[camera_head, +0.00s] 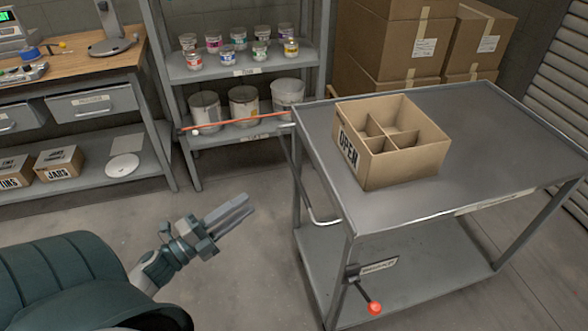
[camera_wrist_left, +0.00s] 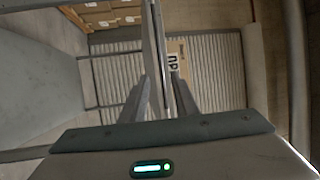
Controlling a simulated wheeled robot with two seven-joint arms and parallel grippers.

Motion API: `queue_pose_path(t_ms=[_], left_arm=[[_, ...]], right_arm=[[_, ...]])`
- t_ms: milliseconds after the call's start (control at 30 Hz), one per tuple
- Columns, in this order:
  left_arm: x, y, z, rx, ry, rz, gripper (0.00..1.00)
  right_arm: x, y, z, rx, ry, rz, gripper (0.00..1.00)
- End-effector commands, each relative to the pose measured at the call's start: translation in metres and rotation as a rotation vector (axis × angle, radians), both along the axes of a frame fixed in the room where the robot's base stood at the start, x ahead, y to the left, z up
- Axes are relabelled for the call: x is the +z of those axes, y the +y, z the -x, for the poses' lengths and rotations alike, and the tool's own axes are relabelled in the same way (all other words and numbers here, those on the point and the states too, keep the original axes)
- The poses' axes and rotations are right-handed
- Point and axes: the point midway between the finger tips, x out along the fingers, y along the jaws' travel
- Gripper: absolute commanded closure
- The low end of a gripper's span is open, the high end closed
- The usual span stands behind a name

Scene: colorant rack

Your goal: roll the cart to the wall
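The grey metal cart (camera_head: 470,200) stands at the right, with a flat top and a lower shelf. Its bent handle bar (camera_head: 308,190) is on its left end. A lever with a red knob (camera_head: 374,308) and a label sits low on the near corner leg. My left gripper (camera_head: 232,212) is left of the handle, apart from it, its fingers pointing toward the cart. In the left wrist view, a gap shows between the fingertips (camera_wrist_left: 163,88), with a bar running up beyond them. The wall (camera_head: 540,25) is behind the cart. My right gripper is out of view.
An open cardboard box (camera_head: 378,170) with dividers stands on the cart top. Stacked cartons (camera_head: 400,40) are behind the cart. A shelf rack (camera_head: 240,72) holds jars and cans, with a thin red rod (camera_head: 240,123) in front. Floor shows between the workbench and cart.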

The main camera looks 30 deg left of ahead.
Motion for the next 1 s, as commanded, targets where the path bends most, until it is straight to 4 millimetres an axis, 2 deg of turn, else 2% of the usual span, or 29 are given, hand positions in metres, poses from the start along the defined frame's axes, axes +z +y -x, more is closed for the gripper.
queue_pose_path(t_ms=[167, 367, 467, 1000], left_arm=[[0.002, -0.001, -0.006, 0.0, 0.0, 0.001, 0.72], [0.006, -0.007, -0.024, -0.001, -0.002, 0.0, 0.72], [0.01, -0.012, -0.038, -0.001, -0.002, 0.001, 0.72], [0.026, -0.04, -0.126, 0.0, -0.002, 0.002, 0.72]], right_arm=[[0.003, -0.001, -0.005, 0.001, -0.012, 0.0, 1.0], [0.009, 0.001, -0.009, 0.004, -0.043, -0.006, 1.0], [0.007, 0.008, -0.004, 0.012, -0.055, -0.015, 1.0], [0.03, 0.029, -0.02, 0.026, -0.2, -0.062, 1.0]])
